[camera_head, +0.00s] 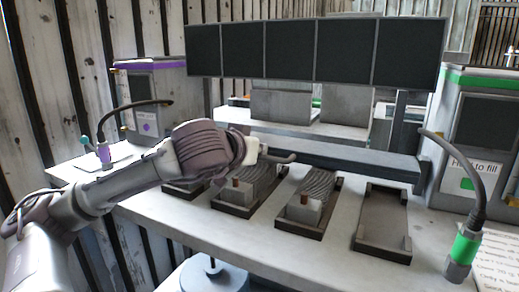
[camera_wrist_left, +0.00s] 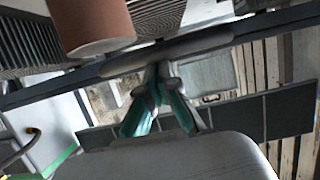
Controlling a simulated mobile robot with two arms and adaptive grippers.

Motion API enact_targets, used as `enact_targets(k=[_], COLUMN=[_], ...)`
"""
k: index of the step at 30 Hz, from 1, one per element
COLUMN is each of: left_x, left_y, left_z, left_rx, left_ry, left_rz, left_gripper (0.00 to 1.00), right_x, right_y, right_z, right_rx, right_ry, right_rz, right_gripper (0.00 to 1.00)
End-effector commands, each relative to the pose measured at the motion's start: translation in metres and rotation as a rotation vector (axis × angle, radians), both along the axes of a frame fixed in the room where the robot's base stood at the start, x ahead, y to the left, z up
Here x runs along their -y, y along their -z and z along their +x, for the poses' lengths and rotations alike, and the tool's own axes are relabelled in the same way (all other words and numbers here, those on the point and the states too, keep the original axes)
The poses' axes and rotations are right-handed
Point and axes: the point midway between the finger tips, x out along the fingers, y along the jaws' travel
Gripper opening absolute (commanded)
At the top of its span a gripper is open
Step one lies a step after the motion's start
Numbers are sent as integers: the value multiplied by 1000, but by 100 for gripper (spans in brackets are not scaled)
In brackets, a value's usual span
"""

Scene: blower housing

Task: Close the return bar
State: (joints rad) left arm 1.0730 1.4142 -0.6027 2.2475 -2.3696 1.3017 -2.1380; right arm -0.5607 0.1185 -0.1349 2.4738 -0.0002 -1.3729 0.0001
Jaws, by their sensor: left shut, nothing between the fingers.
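The return bar (camera_head: 350,160) is a long dark grey beam running across the bench behind the row of trays. A rounded grey handle-like piece (camera_head: 280,158) shows by its left part, next to my left gripper (camera_head: 262,156). In the left wrist view, the closed teal-and-grey fingertips (camera_wrist_left: 158,72) meet just at the rounded grey piece (camera_wrist_left: 185,48), with nothing held between them. I cannot tell whether they touch it. The bar's left end is hidden behind my left arm. My right gripper is not in view.
Dark trays with ribbed grey parts and brown pegs (camera_head: 303,199) stand before the bar. The rightmost tray (camera_head: 382,218) is empty. Dark panels (camera_head: 315,50) hang above. A flexible-neck device with a green band (camera_head: 465,247) stands at the right; a purple-topped machine (camera_head: 150,65) is at the left.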

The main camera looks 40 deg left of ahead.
Motion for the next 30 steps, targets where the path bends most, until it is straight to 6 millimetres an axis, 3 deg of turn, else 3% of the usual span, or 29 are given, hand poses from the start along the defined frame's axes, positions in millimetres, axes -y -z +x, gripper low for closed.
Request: enact_targets(k=[1, 8, 24, 30], left_x=[4, 6, 25, 29], left_y=[17, 15, -32, -39], left_z=[-1, -6, -94, -108], left_rx=[-45, -43, -6, -2], left_ry=[7, 8, 1, 2], left_rz=[-5, -5, 4, 3], left_gripper=[0, 0, 0, 0], right_x=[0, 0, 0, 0], right_y=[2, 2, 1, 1], right_z=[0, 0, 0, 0], right_rx=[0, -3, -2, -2], right_ry=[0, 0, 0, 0], right_rz=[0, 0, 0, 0], right_gripper=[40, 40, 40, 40])
